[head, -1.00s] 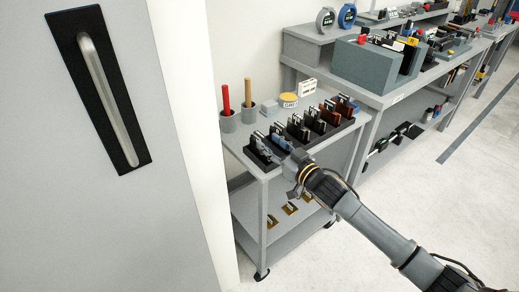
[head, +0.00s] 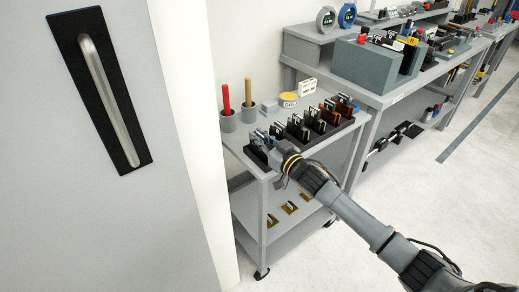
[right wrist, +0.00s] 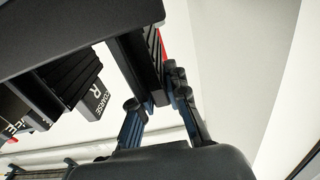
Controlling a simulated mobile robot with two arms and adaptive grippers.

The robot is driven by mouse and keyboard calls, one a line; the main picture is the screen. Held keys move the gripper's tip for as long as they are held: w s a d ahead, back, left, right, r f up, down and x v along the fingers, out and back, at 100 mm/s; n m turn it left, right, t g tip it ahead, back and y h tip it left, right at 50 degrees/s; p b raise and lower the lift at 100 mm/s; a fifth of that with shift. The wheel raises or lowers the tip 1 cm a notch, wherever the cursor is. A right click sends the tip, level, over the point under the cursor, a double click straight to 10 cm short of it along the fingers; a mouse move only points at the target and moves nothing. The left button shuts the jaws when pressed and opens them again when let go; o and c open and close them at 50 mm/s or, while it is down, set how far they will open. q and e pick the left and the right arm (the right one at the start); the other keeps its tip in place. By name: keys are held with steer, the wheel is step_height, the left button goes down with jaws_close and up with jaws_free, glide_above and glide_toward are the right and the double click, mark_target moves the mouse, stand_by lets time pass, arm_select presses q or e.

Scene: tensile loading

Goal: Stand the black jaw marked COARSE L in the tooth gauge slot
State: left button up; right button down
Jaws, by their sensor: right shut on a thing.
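In the head view my right gripper (head: 268,149) is at the near left end of the row of dark jaws on the grey trolley. In the right wrist view the right gripper (right wrist: 158,103) is shut on a black jaw (right wrist: 138,62) with a ridged side. The marking on this held jaw is hidden. Beside it, apart from the fingers, is a black jaw marked COARSE R (right wrist: 95,98). I cannot make out the tooth gauge slot in either view. My left gripper is not in view.
The trolley (head: 246,156) also bears two grey cups with a red (head: 226,97) and a tan handle (head: 247,92), and a yellow-topped round tin (head: 289,99). A grey bench (head: 388,98) stands behind on the right. A pale door (head: 110,220) fills the left.

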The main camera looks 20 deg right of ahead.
steer(key=shift+r, duration=0.2)
steer(key=shift+w+r, duration=0.1)
steer(key=shift+r, duration=0.45)
step_height(320, 180, up, 2)
steer(key=s+d+r, duration=0.1)
steer(key=s+r, duration=0.9)
steer(key=s, duration=0.4)
steer(key=s+a+f+m+t+h+p, duration=0.1)
steer(key=s+a+f+m+h+p, duration=0.1)
steer(key=s+f+h, duration=0.4)
steer(key=shift+s+f+m+p, duration=0.15)
steer(key=shift+s+m+p, duration=0.8)
steer(key=shift+s, duration=0.8)
steer(key=shift+f, duration=0.1)
